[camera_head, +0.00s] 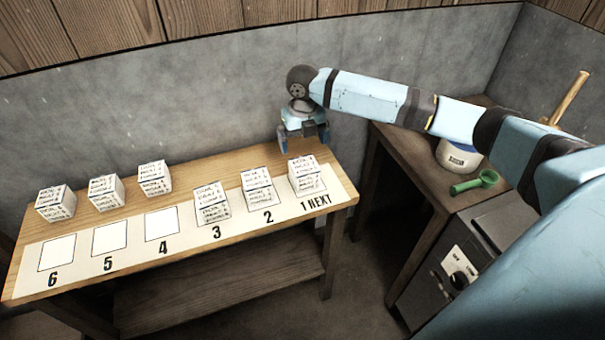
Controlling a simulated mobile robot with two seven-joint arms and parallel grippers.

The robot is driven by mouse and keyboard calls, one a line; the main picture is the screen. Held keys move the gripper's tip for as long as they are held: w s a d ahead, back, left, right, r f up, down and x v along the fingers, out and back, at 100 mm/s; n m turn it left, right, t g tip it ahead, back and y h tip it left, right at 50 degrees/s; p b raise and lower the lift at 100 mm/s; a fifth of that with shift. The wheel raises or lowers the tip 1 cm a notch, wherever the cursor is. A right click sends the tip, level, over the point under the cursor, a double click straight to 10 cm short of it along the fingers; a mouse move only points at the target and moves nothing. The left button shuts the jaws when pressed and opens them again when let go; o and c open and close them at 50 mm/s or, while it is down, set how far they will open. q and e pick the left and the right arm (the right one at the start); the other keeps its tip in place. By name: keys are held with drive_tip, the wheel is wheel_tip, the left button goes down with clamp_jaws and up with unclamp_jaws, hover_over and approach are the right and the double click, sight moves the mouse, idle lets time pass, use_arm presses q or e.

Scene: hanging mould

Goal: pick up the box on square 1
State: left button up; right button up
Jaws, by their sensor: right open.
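The box on square 1 (307,183) is a white cube-like box with dark lettering, at the right end of the numbered strip, above the label "1 NEXT". Whether it is one box or two stacked is hard to tell. My right gripper (305,141) points down, open and empty, above and just behind that box, apart from it. White boxes also stand on square 2 (258,194) and square 3 (212,211). My left gripper does not show.
Squares 4 (162,224), 5 and 6 are empty. Several white boxes (105,192) stand behind them on the wooden table (235,165). A darker side table at right holds a white tub (458,158) and a green scoop (474,183). A grey wall stands close behind.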

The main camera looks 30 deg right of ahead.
sight(303, 163)
wheel_tip(303, 163, down, 6)
drive_tip(key=shift+f, duration=0.25)
drive_tip(key=shift+s+f, duration=0.15)
drive_tip(key=shift+f, duration=1.2)
drive_tip(key=shift+s+f, duration=0.1)
drive_tip(key=shift+f, duration=1.2)
drive_tip(key=c, duration=1)
drive_tip(key=shift+r, duration=0.15)
